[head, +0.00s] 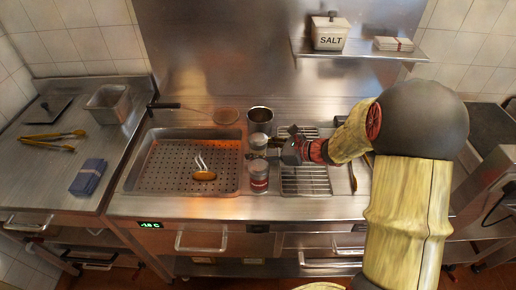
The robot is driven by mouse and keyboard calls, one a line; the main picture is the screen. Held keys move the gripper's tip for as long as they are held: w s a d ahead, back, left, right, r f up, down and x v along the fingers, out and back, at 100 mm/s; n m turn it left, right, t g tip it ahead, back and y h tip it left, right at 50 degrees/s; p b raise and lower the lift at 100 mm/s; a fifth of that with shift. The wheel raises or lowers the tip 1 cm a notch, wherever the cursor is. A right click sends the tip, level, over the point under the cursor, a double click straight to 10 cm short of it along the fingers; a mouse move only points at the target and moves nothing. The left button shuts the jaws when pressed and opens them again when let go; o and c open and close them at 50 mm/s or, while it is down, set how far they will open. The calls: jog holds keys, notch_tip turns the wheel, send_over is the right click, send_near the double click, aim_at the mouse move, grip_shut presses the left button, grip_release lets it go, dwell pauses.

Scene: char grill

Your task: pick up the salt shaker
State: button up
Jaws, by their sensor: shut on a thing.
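A small clear shaker with a metal top, which I take to be the salt shaker (258,142), is at the middle of the counter, between the perforated pan and the wire rack. My gripper (271,148) reaches in from the right and is shut on it. The fingers are small in this view, and I cannot tell whether the shaker is off the counter. A second shaker (259,182) with a metal lid and reddish contents stands just in front of it.
A metal cup (260,115) stands close behind the shakers. A box marked SALT (329,34) is on the wall shelf (360,52).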

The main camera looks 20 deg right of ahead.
aim_at(257, 136)
jog(key=c, duration=0.3)
jog(key=shift+c, duration=0.2)
notch_tip(257, 136, up, 10)
jog(key=p, duration=0.4)
jog(key=shift+f, duration=0.2)
jog(key=shift+r, duration=0.25)
jog(key=shift+w, duration=0.1)
